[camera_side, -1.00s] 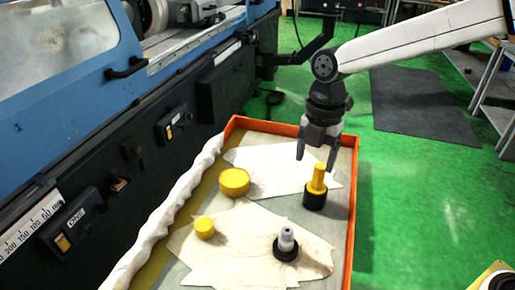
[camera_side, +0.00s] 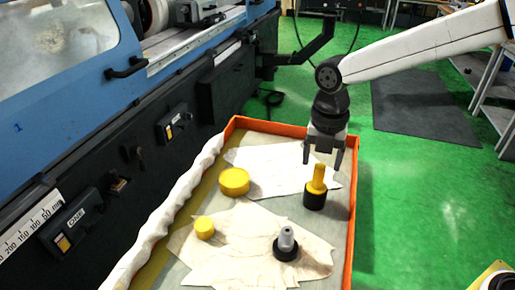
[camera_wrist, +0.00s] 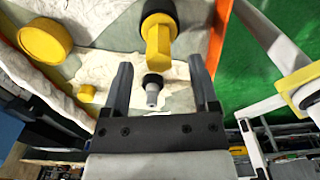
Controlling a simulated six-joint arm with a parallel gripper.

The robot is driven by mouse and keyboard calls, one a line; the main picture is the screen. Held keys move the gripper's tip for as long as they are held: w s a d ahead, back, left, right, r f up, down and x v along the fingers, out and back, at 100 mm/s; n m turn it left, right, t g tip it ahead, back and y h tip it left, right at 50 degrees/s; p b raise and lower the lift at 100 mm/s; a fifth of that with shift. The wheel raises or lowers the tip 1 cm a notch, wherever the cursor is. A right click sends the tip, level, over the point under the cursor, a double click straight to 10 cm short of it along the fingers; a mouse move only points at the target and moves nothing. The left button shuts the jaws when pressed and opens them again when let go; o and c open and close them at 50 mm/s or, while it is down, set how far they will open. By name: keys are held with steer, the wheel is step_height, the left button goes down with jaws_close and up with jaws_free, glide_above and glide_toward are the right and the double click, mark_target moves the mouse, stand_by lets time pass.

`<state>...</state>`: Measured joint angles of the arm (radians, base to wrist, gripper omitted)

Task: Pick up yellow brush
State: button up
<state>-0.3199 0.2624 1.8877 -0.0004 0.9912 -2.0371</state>
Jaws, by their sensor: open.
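The yellow brush (camera_side: 318,178) stands upright on the tray, with a yellow handle on top and a black round base (camera_side: 314,199). My gripper (camera_side: 322,160) is open and empty, with its fingers pointing down just above and behind the brush handle. In the wrist view the yellow brush (camera_wrist: 158,42) lies beyond the fingertips, toward the top of the picture. My gripper (camera_wrist: 160,75) shows there with its two fingers spread apart and nothing between them at the tips.
An orange-rimmed tray (camera_side: 350,235) holds cloths, a large yellow cylinder (camera_side: 234,182), a small yellow cylinder (camera_side: 204,228) and a grey-handled black-based piece (camera_side: 287,243). A blue grinder (camera_side: 60,90) stands to the left. Green floor (camera_side: 420,190) lies to the right.

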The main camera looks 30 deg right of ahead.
mark_target(318, 177)
steer(key=shift+f, duration=0.1)
steer(key=shift+f, duration=2.55)
jaws_close()
